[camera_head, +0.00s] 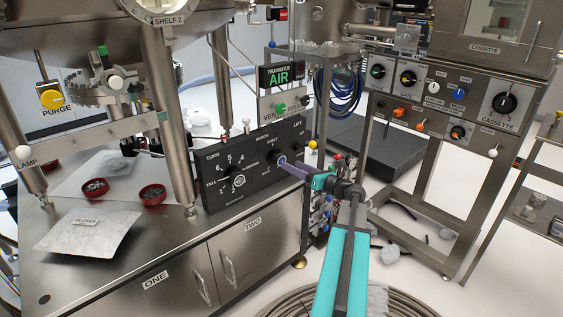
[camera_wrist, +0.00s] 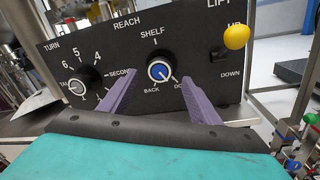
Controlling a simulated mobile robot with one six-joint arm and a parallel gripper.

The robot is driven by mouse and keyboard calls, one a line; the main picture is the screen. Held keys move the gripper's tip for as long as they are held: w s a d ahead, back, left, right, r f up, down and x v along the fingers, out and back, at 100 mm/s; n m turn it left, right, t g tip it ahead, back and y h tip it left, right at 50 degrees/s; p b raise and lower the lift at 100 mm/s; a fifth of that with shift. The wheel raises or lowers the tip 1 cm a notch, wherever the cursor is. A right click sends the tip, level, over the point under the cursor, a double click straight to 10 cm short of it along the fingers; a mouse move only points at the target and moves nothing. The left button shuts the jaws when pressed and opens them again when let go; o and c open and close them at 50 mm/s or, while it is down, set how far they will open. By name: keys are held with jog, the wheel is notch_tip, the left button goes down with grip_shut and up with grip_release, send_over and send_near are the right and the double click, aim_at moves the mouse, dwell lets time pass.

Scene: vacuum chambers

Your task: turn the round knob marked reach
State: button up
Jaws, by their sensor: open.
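The reach knob (camera_wrist: 160,71) is black and round with a blue centre and a white pointer mark. It sits on a black panel (camera_wrist: 110,50) below the words REACH and SHELF, with BACK and a partly hidden word starting DO under it. Its white mark points to the lower right. In the head view the knob (camera_head: 276,156) is on the panel's right half, partly hidden. My gripper (camera_wrist: 160,80) is open, with one purple finger to each side of the knob and nothing between them. In the head view my gripper (camera_head: 286,163) is close to the panel; contact cannot be told.
A numbered turn knob (camera_wrist: 89,76) is left of the left finger. A yellow ball-ended lift lever (camera_wrist: 236,37) sticks out at the upper right. The steel bench (camera_head: 110,250) holds red dishes (camera_head: 152,193) and a gloves packet (camera_head: 88,232).

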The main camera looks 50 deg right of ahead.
aim_at(282, 160)
jog(key=w, duration=0.7)
jog(key=shift+w+a+b, duration=0.1)
jog(key=shift+w+b, duration=0.1)
jog(key=shift+b, duration=0.1)
jog(key=c, duration=0.9)
jog(key=shift+c, duration=0.5)
